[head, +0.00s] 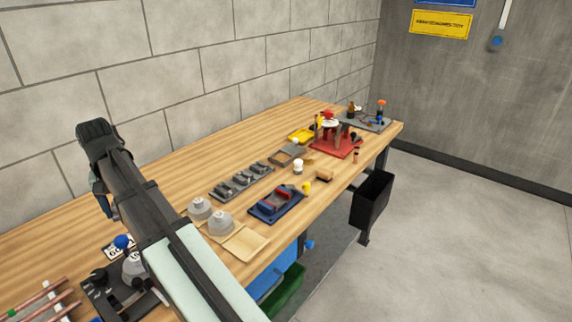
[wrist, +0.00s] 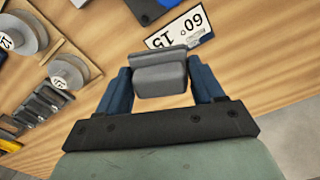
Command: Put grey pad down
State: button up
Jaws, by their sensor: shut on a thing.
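My gripper (wrist: 160,66) has its two blue fingers on either side of a grey pad (wrist: 162,80) in the wrist view and is shut on it. The pad is a small block with a raised back edge. Wood tabletop shows around it, and the white "60° 15" card (wrist: 180,27) lies just beyond. I cannot tell how high the pad is above the table. In the head view my gripper (head: 109,210) points down over the left part of the bench, and the pad cannot be made out there.
A grey tray with several grey blocks (head: 241,181) lies mid-bench. Copper tubes (head: 35,296) lie at lower left. Bare wood (head: 165,190) lies along the wall side.

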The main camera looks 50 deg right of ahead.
jog(key=s+d+m, duration=0.3)
jog(key=d, duration=1.2)
jog(key=m, duration=1)
send_over(333, 167)
jog(key=f, duration=0.1)
jog(key=shift+f, duration=4.6)
jog(key=shift+f, duration=0.15)
jog(key=o, duration=0.9)
jog(key=shift+o, duration=0.2)
